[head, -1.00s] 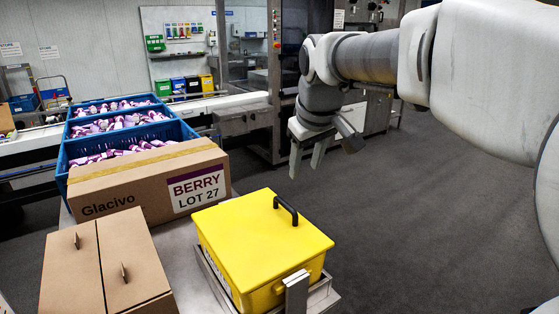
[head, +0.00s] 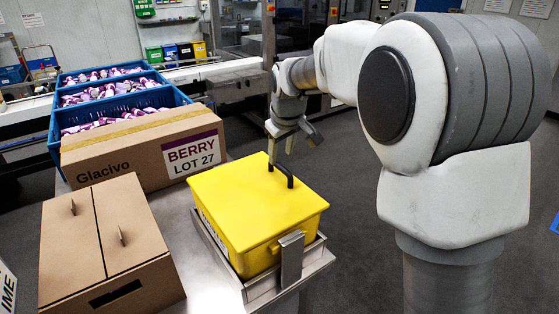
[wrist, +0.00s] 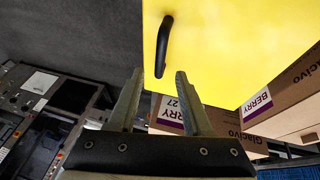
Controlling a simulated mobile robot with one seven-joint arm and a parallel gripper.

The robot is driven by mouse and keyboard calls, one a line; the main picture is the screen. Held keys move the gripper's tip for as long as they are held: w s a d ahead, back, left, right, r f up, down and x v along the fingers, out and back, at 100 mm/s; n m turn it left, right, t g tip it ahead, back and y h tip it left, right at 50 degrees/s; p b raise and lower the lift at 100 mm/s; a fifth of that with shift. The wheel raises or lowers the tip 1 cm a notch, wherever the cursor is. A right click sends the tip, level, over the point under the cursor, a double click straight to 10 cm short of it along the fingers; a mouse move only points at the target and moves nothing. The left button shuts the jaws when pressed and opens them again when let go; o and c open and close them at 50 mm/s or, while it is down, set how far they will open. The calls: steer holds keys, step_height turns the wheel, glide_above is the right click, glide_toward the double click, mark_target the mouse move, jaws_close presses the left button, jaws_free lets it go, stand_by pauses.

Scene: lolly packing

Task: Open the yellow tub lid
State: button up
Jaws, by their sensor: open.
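The yellow tub (head: 245,258) stands in a metal holder on the steel table, with its flat yellow lid (head: 250,205) shut. A black bar handle (head: 281,170) stands up from the lid's far right part. My gripper (head: 283,150) is just above and behind the handle in the head view, fingers pointing down. In the wrist view my gripper (wrist: 158,75) shows two spread fingers with nothing between them. The black handle (wrist: 163,47) lies beyond the fingertips, over the yellow lid (wrist: 230,45). I cannot tell whether a finger touches the handle.
A cardboard box marked BERRY LOT 27 (head: 130,165) stands behind the tub. A closed carton (head: 85,245) is at the left. Blue crates (head: 120,115) of purple wrapped lollies stand behind. An upright metal bracket (head: 291,258) is at the tub's front.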

mark_target(279, 165)
steer(key=shift+x, duration=2.4)
jaws_close()
